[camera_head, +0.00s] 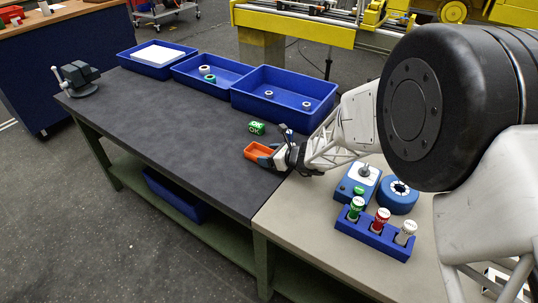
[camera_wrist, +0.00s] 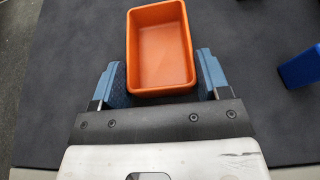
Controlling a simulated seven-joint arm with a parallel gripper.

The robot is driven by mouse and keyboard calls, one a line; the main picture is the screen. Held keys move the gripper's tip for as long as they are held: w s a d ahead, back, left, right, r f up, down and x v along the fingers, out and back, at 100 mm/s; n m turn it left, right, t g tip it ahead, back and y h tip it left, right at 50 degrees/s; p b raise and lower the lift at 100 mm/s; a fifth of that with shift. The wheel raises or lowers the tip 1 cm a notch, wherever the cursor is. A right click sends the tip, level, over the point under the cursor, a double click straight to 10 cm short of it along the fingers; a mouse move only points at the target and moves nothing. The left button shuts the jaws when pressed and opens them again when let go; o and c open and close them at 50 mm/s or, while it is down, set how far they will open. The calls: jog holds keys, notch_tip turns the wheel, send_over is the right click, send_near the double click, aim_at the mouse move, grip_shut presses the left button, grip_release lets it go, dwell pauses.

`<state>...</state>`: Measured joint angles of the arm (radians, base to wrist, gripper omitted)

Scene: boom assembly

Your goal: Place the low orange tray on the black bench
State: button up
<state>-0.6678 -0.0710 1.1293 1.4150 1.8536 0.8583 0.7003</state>
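The low orange tray (camera_head: 257,151) is over the black bench (camera_head: 185,125), close to its right end, where the pale bench begins. I cannot tell whether its base touches the bench top. My gripper (camera_head: 271,157) reaches in from the right at the tray's near end. In the wrist view the empty tray (camera_wrist: 160,45) sits between the two blue fingers of my gripper (camera_wrist: 161,85). The fingers press close on both side walls, and I see no clear gap. The tray looks level.
A blue rack (camera_head: 372,238) with several canisters is on the pale bench. The black bench's middle is clear.

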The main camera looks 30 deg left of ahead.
jog(key=o, duration=0.4)
jog(key=shift+r, duration=0.15)
jog(key=v, duration=1.2)
dwell(0.8)
